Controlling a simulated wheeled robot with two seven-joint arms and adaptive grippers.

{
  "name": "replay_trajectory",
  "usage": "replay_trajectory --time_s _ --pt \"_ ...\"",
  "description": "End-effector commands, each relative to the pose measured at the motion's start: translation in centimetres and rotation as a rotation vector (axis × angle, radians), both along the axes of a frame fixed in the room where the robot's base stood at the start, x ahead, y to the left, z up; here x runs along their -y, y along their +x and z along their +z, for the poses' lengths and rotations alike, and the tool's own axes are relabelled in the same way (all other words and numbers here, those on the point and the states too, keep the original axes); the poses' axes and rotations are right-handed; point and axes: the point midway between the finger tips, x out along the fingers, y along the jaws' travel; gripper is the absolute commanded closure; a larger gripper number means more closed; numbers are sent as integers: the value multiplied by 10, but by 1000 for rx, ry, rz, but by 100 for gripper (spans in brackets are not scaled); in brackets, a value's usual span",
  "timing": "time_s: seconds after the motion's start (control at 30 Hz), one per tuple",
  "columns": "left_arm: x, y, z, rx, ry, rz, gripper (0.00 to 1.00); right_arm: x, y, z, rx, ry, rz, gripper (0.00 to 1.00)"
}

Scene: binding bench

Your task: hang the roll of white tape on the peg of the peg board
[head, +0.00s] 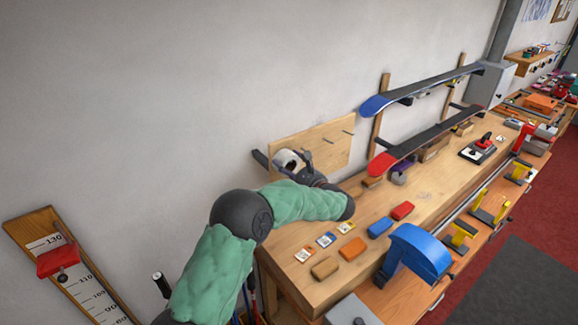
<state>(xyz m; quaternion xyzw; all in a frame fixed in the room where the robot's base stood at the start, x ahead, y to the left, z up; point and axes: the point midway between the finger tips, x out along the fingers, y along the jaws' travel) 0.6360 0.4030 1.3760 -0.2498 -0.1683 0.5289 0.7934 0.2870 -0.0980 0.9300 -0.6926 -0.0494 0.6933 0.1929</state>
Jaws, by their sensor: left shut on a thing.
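The roll of white tape (287,158) is at the lower left of the wooden peg board (322,142), with its pale side showing. My left gripper (298,163) is shut on the roll, at the board's front. The gripper and wrist hide part of the roll and the board's lower left. Thin dark pegs (348,132) stick out from the board to the right of the roll. I cannot tell whether the roll is around a peg or only beside one. My right gripper is out of view.
The wooden bench (335,283) carries wax blocks, including a red one (402,210) and a blue one (380,227), and small cards. Two skis (425,88) rest on wall brackets right of the board. A blue clamp (418,250) stands at the bench's front edge.

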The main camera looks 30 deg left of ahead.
Motion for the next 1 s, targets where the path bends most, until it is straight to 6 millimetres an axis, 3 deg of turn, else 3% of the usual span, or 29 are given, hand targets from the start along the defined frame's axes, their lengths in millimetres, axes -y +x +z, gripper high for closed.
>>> replay_trajectory --time_s 0.37,0.4,0.47,0.5,1.0 --pt "1 0 -4 -6 -2 -3 51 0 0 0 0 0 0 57" --pt "1 0 -4 -7 -2 -2 20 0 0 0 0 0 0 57" --pt "1 0 -4 -7 -1 -3 3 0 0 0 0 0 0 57" --pt "1 0 -3 -6 -2 -3 0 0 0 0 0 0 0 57" --pt "2 0 -2 -4 -1 -2 0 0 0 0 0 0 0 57"
